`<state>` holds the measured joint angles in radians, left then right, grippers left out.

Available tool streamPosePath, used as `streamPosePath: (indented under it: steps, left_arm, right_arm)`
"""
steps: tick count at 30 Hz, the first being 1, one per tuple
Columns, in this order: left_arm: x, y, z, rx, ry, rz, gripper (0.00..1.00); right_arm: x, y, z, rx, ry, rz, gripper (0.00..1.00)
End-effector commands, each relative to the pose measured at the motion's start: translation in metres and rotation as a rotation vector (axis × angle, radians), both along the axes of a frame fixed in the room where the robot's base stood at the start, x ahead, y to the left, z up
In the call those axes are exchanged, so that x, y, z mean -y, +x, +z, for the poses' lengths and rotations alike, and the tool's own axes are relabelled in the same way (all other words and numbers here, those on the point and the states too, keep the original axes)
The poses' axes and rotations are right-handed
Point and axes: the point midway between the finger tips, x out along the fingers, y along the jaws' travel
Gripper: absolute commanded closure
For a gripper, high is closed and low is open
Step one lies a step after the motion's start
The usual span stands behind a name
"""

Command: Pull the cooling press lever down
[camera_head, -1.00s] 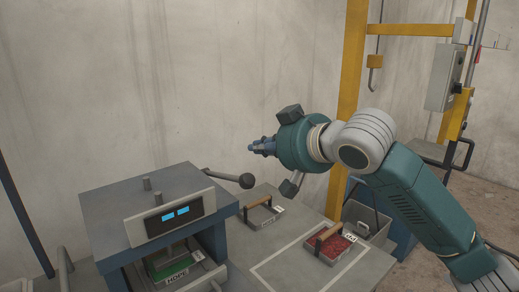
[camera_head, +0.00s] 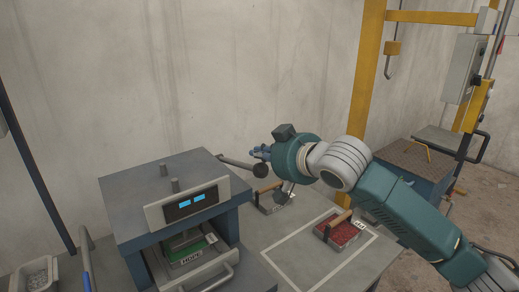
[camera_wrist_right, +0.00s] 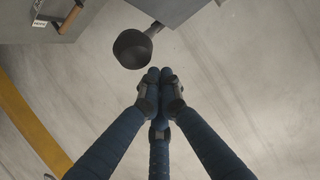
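The press (camera_head: 170,205) is a blue-grey box with a lit two-part display on the left of the head view. Its lever (camera_head: 235,162) sticks out from the right side and ends in a dark ball knob (camera_head: 261,170). My right gripper (camera_head: 257,152) is just above and behind the knob, apart from it. In the wrist view the knob (camera_wrist_right: 131,48) is ahead and left of the fingertips (camera_wrist_right: 159,76). The blue fingers are drawn together with nothing between them. My left gripper is not in view.
A tray of red pellets (camera_head: 343,234) and another handled tray (camera_head: 271,200) sit on the grey bench (camera_head: 305,262) right of the press. A green-filled tray (camera_head: 188,250) is inside the press. A yellow post (camera_head: 366,70) stands behind my right arm.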

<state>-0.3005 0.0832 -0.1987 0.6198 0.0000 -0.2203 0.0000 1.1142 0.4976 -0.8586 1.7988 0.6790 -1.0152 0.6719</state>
Motion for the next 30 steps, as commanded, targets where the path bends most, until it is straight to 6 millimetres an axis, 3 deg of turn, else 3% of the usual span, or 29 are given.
streamPosePath:
  steps: [5, 11, 21, 30]
  left_arm:
    - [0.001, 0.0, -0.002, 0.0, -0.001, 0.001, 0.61]
    - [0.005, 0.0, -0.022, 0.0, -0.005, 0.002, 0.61]
    - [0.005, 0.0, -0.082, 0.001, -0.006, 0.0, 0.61]
    - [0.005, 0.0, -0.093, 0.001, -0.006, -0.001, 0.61]
  right_arm:
    - [0.0, 0.0, -0.002, 0.002, 0.001, 0.001, 1.0]
    - [0.003, -0.004, -0.018, 0.032, 0.024, 0.001, 1.0]
    - [0.013, -0.018, -0.067, 0.178, 0.135, -0.001, 1.0]
    - [0.017, -0.024, -0.107, 0.183, 0.137, -0.001, 1.0]
